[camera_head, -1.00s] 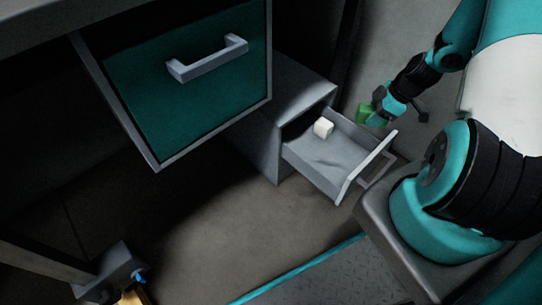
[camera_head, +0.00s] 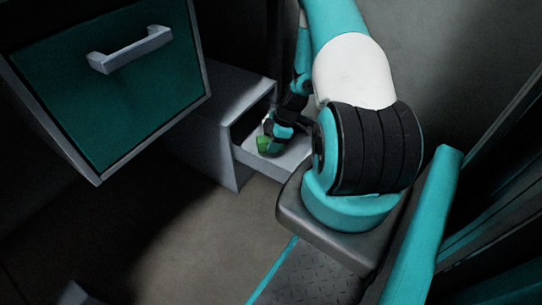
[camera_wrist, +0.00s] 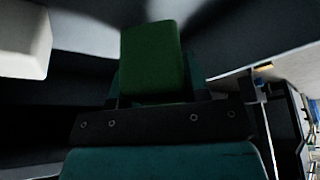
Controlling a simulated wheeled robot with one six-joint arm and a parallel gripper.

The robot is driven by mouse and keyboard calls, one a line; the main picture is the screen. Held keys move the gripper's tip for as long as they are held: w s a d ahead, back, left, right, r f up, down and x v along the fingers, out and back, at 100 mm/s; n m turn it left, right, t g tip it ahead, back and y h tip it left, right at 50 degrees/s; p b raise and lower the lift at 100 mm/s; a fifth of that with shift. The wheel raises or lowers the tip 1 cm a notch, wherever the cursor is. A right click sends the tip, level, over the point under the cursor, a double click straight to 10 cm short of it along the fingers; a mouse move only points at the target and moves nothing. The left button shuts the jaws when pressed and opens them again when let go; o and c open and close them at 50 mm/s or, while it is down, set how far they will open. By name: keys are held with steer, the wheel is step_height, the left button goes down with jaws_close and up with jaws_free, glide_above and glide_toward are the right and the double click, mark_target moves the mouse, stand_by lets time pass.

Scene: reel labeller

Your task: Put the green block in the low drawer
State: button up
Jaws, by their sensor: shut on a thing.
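The low drawer (camera_head: 246,157) is pulled open from a grey cabinet near the floor. My gripper (camera_head: 267,143) is shut on the green block (camera_head: 262,145), over the inside of the drawer. In the wrist view the green block (camera_wrist: 152,62) stands up between the fingers of my gripper (camera_wrist: 152,100). I cannot tell whether the block touches the drawer floor. My arm hides the drawer's front and handle.
A white block (camera_wrist: 22,40) shows at the upper left of the wrist view; it is hidden in the head view. A teal-fronted upper drawer (camera_head: 110,85) with a grey handle (camera_head: 130,50) overhangs on the left. The floor before the cabinet is clear.

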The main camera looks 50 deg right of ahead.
mark_target(271, 157)
steer(key=shift+f+b, duration=0.95)
steer(key=shift+f, duration=1.4)
steer(key=shift+f, duration=0.15)
steer(key=o, duration=1)
steer(key=shift+r, duration=0.35)
steer(key=p+v, duration=0.5)
steer(key=v, duration=0.6)
steer(key=shift+s+d+r+p, duration=0.1)
steer(key=shift+s+r+p, duration=0.15)
steer(key=shift+p, duration=0.1)
